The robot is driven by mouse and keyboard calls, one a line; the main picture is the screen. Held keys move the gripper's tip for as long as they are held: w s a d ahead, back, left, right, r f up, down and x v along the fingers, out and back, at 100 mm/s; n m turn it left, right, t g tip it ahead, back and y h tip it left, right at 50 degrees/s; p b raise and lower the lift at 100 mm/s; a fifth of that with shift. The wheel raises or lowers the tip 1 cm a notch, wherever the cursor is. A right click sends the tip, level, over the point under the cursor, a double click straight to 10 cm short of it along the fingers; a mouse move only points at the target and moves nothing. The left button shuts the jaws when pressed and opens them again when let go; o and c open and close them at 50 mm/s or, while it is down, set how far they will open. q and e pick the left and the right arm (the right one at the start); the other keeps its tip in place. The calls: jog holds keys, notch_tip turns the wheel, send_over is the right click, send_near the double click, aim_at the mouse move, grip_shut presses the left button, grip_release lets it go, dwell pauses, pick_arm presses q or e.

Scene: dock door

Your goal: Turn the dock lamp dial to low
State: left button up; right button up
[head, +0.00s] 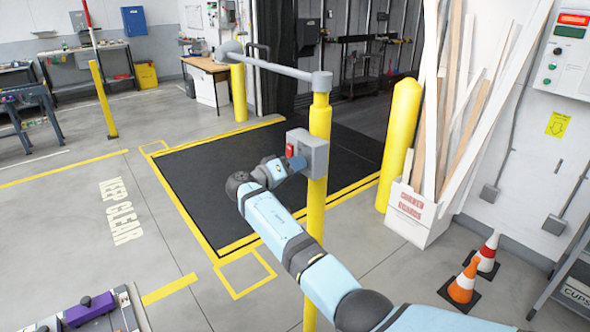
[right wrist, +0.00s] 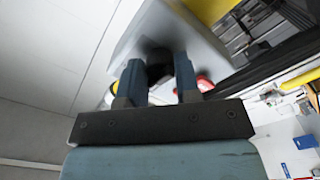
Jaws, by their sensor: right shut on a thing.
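A grey control box (head: 319,152) is fixed to a yellow post, with a red button (head: 289,150) on its face. The box also shows in the right wrist view (right wrist: 205,45), with part of the red button (right wrist: 204,83) beside one finger. My right gripper (head: 297,164) is at the front of the box. In the right wrist view my right gripper (right wrist: 160,74) is shut on the dark dial (right wrist: 158,64), with one finger on each side. The dial is blurred and mostly hidden, so its setting cannot be read. My left gripper is not in view.
The yellow post (head: 319,120) carries a grey lamp arm (head: 275,67) reaching left. A yellow bollard (head: 399,140), a white bin of boards (head: 416,216) and traffic cones (head: 464,284) stand to the right.

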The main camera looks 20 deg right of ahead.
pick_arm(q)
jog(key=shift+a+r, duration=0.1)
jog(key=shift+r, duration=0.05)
pick_arm(e)
jog(key=n, duration=0.2)
jog(key=shift+r+n, duration=0.15)
jog(key=shift+n, duration=0.25)
pick_arm(q)
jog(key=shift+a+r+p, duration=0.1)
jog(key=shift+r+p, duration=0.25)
jog(key=shift+p, duration=0.35)
pick_arm(e)
jog(key=n, duration=0.2)
jog(key=shift+d+r+n, duration=0.1)
jog(key=shift+n, duration=0.3)
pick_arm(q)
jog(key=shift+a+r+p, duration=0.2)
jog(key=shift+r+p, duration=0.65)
pick_arm(e)
jog(key=n, duration=0.3)
pick_arm(q)
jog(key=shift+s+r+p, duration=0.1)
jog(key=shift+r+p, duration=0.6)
jog(key=shift+p, duration=0.1)
pick_arm(e)
jog(key=shift+n, duration=1.7)
jog(key=o, duration=0.9)
